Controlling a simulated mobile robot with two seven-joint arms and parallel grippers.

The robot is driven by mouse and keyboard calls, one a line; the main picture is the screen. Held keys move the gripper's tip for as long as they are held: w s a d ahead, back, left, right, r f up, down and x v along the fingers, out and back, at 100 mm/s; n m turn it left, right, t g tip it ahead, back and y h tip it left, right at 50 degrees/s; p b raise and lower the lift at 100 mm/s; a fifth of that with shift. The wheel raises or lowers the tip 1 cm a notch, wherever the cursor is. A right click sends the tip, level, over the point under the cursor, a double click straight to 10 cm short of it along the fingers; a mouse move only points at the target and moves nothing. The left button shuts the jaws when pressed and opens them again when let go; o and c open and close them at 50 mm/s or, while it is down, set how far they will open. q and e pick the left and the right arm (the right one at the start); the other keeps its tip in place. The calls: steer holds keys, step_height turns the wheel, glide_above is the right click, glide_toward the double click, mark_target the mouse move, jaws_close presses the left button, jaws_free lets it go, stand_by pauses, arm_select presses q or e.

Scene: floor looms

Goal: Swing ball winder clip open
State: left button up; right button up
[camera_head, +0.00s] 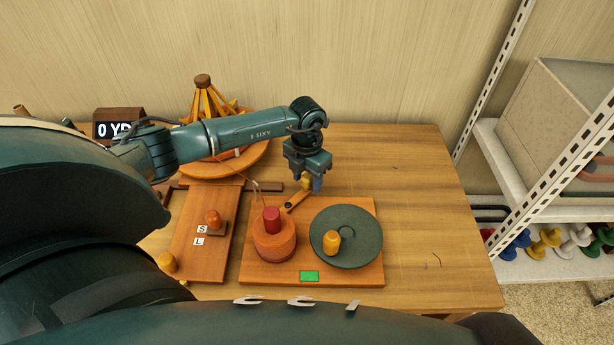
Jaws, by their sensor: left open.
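The ball winder sits on a wooden base board (263,278) on the table. It has an orange drum with a red top (272,220) at its left and a dark green disc (360,232) with a yellow knob (332,241) at its right. The clip (294,202) is a short wooden lever behind the drum, slanting up and right to a small yellow knob (306,182). My left gripper (307,184) points down at that knob, jaws open, with the knob showing between or just behind the fingers. Whether they touch is unclear. My right gripper is out of view.
A left board (190,245) carries a knobbed slider beside S and L labels. Behind stands a wooden swift (203,100) on a round base, near a counter display (118,126). The table's right side (430,220) is clear; a white shelf rack (500,165) stands beyond.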

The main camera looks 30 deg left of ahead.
arm_select(q)
jaws_close()
stand_by(0.5)
